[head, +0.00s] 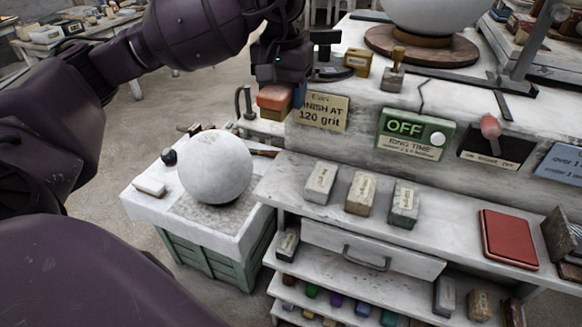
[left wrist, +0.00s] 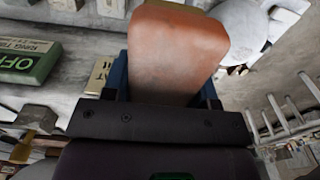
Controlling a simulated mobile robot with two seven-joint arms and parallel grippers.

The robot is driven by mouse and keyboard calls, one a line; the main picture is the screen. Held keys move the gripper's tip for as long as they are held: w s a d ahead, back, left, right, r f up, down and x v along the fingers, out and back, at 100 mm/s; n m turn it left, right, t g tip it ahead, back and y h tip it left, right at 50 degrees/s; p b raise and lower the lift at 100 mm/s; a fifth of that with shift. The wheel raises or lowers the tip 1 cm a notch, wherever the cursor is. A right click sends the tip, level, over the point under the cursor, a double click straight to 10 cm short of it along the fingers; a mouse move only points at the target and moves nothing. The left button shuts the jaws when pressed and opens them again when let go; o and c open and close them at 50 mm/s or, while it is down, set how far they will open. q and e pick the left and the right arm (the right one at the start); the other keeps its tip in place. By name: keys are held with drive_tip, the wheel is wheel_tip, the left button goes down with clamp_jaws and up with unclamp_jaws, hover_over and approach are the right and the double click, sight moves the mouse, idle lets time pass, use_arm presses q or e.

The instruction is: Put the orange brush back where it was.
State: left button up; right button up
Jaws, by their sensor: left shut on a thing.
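In the left wrist view the orange brush (left wrist: 180,50) sticks out from between blue fingers and covers much of the middle. My right gripper is in neither view.
Three labelled blocks stand on the bench ledge (head: 285,182). A red book (head: 508,238) lies to their right. A green OFF sign (head: 415,133) is on the bench face.

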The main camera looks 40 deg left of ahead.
use_arm(q)
hover_over(285, 179)
wheel_tip(285, 179, down, 14)
drive_tip(key=shift+a+r+b, duration=0.1)
drive_tip(key=shift+r+b, duration=0.05)
drive_tip(key=shift+b, duration=0.15)
drive_tip(key=shift+f, duration=2.5)
drive_tip(key=shift+f, duration=0.15)
drive_tip(key=o, duration=1.1)
